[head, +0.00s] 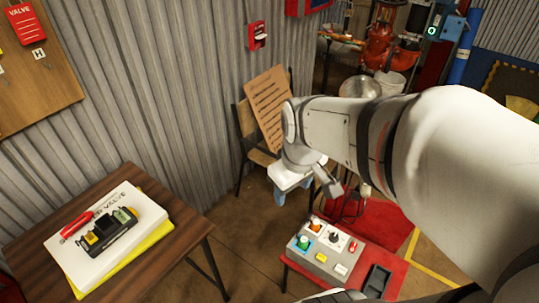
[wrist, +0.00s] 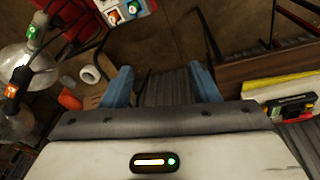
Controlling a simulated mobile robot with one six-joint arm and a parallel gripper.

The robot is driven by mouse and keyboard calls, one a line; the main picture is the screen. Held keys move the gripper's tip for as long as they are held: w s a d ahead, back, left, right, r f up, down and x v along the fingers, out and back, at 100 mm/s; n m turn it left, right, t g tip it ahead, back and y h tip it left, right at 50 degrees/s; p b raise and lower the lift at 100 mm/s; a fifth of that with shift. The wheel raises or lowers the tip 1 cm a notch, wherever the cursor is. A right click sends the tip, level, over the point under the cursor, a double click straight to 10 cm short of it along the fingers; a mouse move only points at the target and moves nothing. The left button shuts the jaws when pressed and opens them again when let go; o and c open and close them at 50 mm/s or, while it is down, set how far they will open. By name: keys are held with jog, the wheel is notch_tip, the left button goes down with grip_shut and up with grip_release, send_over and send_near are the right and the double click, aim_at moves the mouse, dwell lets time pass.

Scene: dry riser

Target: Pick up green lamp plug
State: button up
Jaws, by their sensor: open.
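I cannot make out the green plug there; dark cables (head: 350,207) show behind my wrist.
A chair (head: 246,120) and red pipework (head: 378,45) are behind.

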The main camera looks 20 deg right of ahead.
jog(key=w+d+f+n+g+b, duration=0.1)
jog(key=w+d+f+n+b, duration=0.2)
jog(key=f+b, duration=0.5)
jog(key=w+d+f+n+b, duration=0.2)
jog(key=f+n+b, duration=0.3)
jog(key=f, duration=0.7)
jog(key=n+g+b, duration=0.1)
jog(key=n+b, duration=0.7)
jog(key=n, duration=0.1)
send_over(304, 240)
jog(key=f, duration=1.6)
jog(key=shift+s+a+f, duration=0.15)
jog(key=shift+s+a, duration=0.05)
jog(key=shift+s, duration=0.1)
notch_tip(304, 240, down, 3)
jog(key=shift+r+n+b, duration=0.2)
jog(key=shift+n+b, duration=0.2)
jog(key=shift+b, duration=0.35)
jog(key=f+b, duration=0.2)
jog(key=f, duration=0.1)
jog(key=f+b, duration=0.1)
jog(key=f, duration=0.1)
jog(key=shift+w+d+f, duration=0.2)
jog(key=shift+w+d, duration=0.05)
jog(key=shift+w, duration=0.15)
jog(key=shift+r, duration=0.1)
jog(key=shift+c, duration=0.4)
jog(key=c, duration=0.9)
